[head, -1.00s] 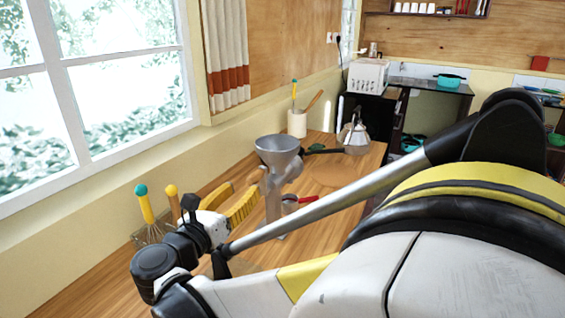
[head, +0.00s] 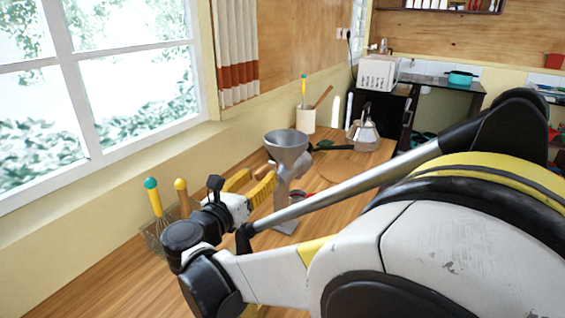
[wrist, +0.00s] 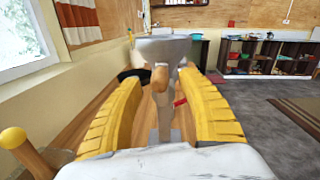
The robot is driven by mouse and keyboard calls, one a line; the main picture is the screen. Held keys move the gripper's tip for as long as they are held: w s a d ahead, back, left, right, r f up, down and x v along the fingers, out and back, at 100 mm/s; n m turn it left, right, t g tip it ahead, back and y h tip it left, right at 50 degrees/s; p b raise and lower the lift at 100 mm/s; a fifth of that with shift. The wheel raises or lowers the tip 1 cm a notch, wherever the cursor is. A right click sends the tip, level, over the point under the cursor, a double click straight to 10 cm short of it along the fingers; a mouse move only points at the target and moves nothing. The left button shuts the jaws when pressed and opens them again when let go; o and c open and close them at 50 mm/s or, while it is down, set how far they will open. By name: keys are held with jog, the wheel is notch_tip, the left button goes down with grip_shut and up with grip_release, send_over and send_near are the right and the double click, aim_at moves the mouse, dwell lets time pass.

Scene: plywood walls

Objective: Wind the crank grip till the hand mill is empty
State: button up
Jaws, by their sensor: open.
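The hand mill (head: 287,146) is grey metal with a wide funnel hopper, upright on the wooden counter. Its hopper also shows in the wrist view (wrist: 162,48). The wooden crank grip (wrist: 160,77) stands in front of the mill's body in the wrist view. I cannot make it out in the head view. My gripper (head: 261,177) has yellow ribbed fingers and is open. In the wrist view one finger is on each side of the grip, with gaps visible and no clear contact. The inside of the hopper is hidden.
A wire holder (head: 165,232) with a whisk (head: 154,197) stands left of my gripper. Behind the mill are a utensil crock (head: 305,120), a dark-handled pan (head: 330,147) and a glass kettle (head: 365,133). A red-handled thing lies beside the mill. The wall and window bound the left.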

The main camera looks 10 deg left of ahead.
jog(key=shift+x, duration=1.05)
grip_shut()
